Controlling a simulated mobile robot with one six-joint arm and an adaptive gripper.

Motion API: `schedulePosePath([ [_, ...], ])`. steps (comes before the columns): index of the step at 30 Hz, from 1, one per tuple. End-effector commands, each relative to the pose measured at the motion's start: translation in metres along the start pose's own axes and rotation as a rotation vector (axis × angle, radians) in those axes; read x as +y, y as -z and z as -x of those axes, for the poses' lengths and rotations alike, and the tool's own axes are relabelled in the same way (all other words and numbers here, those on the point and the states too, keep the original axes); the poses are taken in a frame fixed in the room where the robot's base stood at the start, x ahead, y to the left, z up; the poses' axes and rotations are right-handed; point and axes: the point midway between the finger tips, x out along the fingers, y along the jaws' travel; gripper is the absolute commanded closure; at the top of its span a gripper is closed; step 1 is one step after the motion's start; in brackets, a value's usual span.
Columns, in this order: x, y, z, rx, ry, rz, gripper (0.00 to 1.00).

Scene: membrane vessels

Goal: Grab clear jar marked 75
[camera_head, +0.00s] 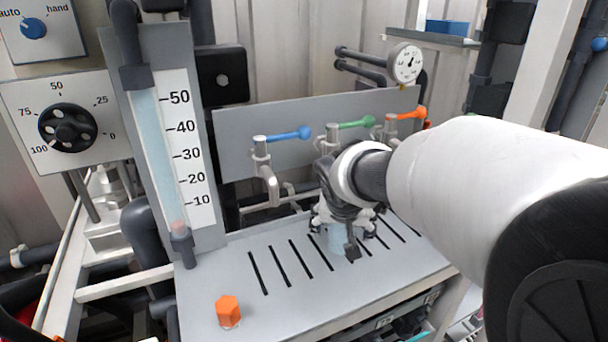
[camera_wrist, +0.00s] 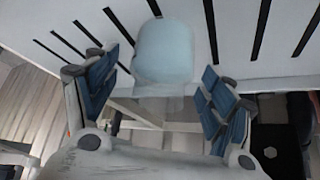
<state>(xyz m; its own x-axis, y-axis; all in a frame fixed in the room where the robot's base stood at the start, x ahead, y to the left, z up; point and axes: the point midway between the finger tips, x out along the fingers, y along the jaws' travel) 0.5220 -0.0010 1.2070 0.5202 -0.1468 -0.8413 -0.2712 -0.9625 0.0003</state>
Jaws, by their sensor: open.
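A clear, pale blue jar (camera_head: 337,238) stands on the slotted grey bench top, partly hidden behind my gripper (camera_head: 342,222). In the wrist view the jar (camera_wrist: 165,52) shows between and just beyond the two blue-padded fingers of my gripper (camera_wrist: 158,82). The fingers are spread, with a gap on each side of the jar, and hold nothing. No number can be read on the jar in either view.
The slotted bench top (camera_head: 215,280) carries an orange hexagonal piece (camera_head: 228,311) at its front left. Taps with blue (camera_head: 290,134), green (camera_head: 357,123) and orange (camera_head: 408,113) handles stand behind the jar. A tall scaled tube (camera_head: 165,160) rises at the left.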

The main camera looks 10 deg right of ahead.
Motion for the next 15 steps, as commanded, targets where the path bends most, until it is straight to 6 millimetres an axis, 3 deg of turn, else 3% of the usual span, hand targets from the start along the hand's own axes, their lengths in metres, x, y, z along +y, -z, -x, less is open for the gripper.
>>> schedulePosePath([
  [4, 0.0000, 0.0004, 0.0007, 0.000, 0.000, 0.000, 0.24],
  [15, -0.0001, 0.0002, 0.0009, 0.000, 0.000, 0.000, 0.49],
])
